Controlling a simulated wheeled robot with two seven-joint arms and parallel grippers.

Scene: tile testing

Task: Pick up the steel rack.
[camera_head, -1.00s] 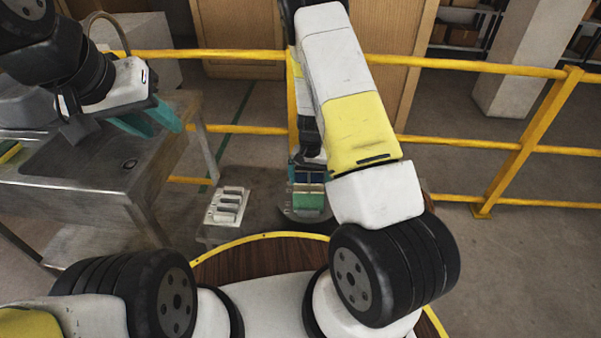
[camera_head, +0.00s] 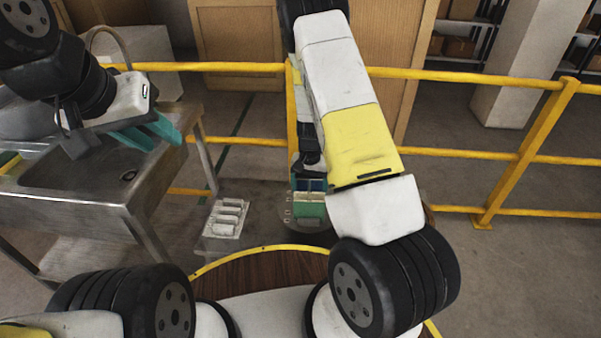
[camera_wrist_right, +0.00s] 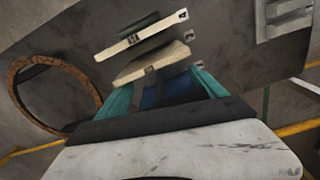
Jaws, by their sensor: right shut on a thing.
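The steel rack (camera_head: 288,211) is a small grey frame with holes, below my right forearm in the head view. It holds several tiles, green, blue and cream. In the right wrist view cream tiles (camera_wrist_right: 150,63) with small number labels stand beyond my right gripper (camera_wrist_right: 158,90). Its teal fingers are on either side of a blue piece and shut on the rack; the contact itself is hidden. In the head view my right gripper is mostly hidden behind the arm. My left gripper (camera_head: 160,143) is open and empty over the sink's right side.
A metal sink table (camera_head: 150,215) stands at left. A white tray (camera_head: 208,240) with several rolls lies left of the rack. A yellow railing (camera_head: 480,151) runs behind. A brown ring (camera_wrist_right: 13,88) shows in the right wrist view.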

